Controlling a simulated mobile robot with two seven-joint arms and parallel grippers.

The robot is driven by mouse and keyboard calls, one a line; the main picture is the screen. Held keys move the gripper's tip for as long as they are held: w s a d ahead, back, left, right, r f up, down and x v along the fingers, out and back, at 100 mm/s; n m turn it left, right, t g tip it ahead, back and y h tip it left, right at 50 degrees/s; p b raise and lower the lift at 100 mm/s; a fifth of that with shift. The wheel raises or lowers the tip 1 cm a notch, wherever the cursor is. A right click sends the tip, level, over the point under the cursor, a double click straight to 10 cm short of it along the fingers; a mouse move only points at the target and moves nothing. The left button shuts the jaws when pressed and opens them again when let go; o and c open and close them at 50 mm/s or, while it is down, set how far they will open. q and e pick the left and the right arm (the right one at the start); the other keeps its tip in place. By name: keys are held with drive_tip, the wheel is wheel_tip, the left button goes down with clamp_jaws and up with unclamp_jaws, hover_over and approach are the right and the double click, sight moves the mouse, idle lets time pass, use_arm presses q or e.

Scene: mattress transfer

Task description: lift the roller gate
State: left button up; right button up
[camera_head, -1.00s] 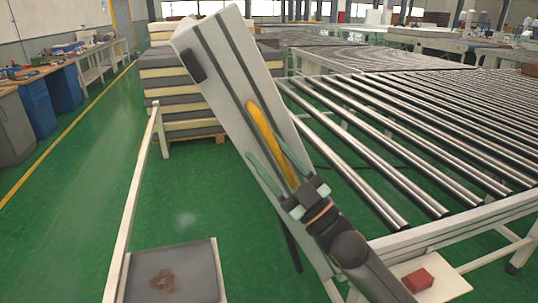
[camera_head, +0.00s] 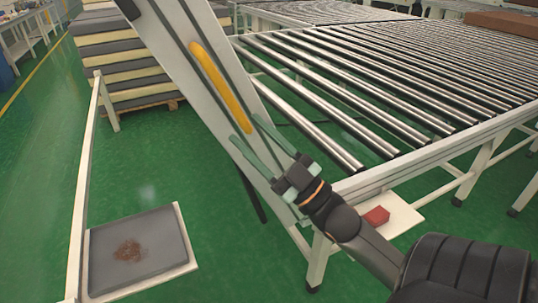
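The roller gate is a light grey beam (camera_head: 180,62) with dark grooves, tilted up and leaning left beside the roller table. A yellow handle (camera_head: 219,87) runs along its face. My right gripper (camera_head: 244,127) reaches up from the lower right. Its two green-grey fingers are open and apart, with the lower end of the handle about between their tips. Whether they touch it I cannot tell. The gate's top is cut off by the picture edge, and my gripper and arm hide part of its lower end. My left gripper is not in view.
The roller table (camera_head: 425,156) fills the right side. A small red block (camera_head: 377,216) lies on a white shelf (camera_head: 402,217) behind my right arm. A grey stained panel (camera_head: 165,240) in a white frame is at lower left. Stacked mattresses (camera_head: 125,70) stand behind. Green floor is clear at left.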

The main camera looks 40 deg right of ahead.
drive_tip(key=shift+b+v, duration=0.3)
drive_tip(key=shift+v, duration=1.55)
drive_tip(key=shift+d, duration=0.1)
